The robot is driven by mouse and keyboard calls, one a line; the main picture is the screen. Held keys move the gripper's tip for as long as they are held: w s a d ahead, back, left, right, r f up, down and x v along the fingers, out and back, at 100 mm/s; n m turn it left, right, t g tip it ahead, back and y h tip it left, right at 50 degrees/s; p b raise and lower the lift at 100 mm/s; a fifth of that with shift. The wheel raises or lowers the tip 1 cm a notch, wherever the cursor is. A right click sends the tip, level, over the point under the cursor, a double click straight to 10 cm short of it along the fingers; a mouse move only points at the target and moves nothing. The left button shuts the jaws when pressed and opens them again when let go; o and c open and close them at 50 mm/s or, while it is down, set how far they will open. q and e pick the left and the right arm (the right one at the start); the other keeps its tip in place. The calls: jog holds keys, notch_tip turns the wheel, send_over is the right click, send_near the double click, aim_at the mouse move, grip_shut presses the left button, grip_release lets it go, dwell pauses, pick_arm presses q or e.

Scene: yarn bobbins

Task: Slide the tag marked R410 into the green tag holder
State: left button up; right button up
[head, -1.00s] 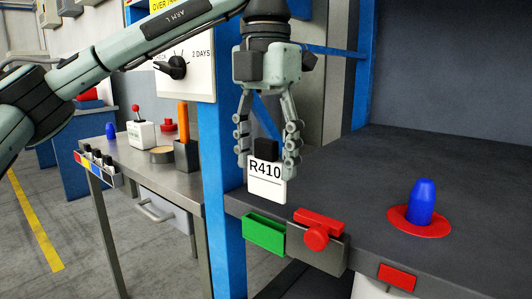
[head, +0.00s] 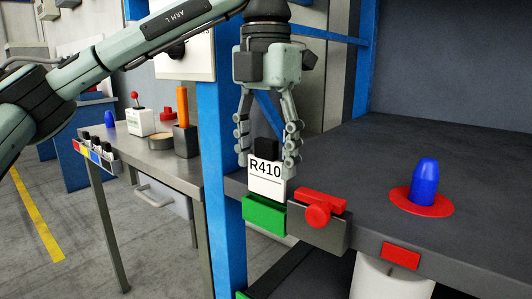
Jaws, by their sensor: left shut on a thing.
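The white tag marked R410 (head: 266,181) hangs upright with a black grip block (head: 266,151) at its top. My left gripper (head: 268,160) is shut on the tag by this block, fingers pointing down. The green tag holder (head: 264,216) is fixed to the front edge of the dark shelf. The tag's lower edge is at the holder's top in the picture; I cannot tell whether it is inside the slot or just in front of or behind it. My right gripper is not in view.
A grey block with a red knob (head: 317,215) sits right beside the holder. A blue bobbin (head: 424,180) stands on a red disc (head: 421,201) on the shelf. A blue post (head: 222,150) rises left of the holder. A side table (head: 165,172) holds several items.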

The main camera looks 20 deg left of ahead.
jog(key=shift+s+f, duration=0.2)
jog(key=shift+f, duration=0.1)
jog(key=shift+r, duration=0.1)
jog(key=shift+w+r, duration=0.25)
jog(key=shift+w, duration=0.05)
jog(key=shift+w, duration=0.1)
pick_arm(q)
jog(key=shift+p, duration=0.35)
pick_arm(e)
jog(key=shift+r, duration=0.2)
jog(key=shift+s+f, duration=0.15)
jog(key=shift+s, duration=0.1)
